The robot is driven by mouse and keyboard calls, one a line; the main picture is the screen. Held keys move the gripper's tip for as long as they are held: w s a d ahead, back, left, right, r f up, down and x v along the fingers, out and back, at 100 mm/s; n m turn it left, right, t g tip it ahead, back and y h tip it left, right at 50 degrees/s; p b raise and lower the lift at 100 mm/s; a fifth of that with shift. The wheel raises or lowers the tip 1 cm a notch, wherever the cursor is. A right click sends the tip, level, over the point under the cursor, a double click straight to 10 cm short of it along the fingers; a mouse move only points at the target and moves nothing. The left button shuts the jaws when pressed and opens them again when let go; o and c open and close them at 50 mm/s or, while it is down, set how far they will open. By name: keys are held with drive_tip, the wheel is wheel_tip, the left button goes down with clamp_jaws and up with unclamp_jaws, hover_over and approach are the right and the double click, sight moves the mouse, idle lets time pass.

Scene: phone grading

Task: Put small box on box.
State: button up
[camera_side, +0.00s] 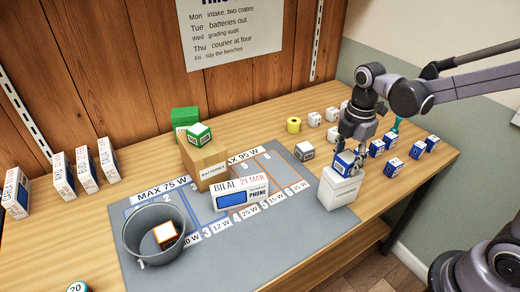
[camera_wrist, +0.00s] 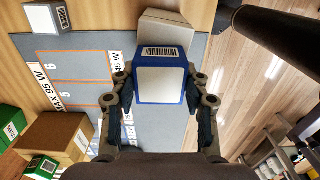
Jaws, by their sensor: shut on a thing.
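My gripper (camera_side: 350,155) points down and is shut on a small blue box (camera_side: 344,163) with a white face and a barcode label. The small blue box also shows between the fingers in the wrist view (camera_wrist: 161,80). A larger white box (camera_side: 338,188) stands upright at the mat's right edge, directly below the held box. The white box's top partly shows behind the blue box in the wrist view (camera_wrist: 168,29). I cannot tell whether the blue box touches it. A cardboard box (camera_side: 204,164) stands at the mat's back with a small green box (camera_side: 199,134) on top.
A grey bucket (camera_side: 147,240) holding a small orange-and-white box (camera_side: 166,234) stands front left. A phone card (camera_side: 240,193) stands mid-mat. A small grey box (camera_side: 304,151) sits near the mat's back right. Several small white and blue boxes stand at the right (camera_side: 418,149).

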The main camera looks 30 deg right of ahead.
drive_tip(key=shift+f, duration=0.1)
drive_tip(key=o, duration=1.2)
drive_tip(key=shift+c, duration=0.2)
wheel_tip(320, 180, up, 12)
drive_tip(key=m+t, duration=0.5)
drive_tip(key=m, duration=0.9)
approach(348, 157)
drive_tip(key=s+f, duration=0.1)
drive_tip(key=s, duration=0.1)
drive_tip(key=m, duration=0.1)
drive_tip(key=f+m+t, duration=0.1)
drive_tip(key=a+f+m+t, duration=0.1)
drive_tip(key=m, duration=0.1)
drive_tip(key=shift+s, duration=0.4)
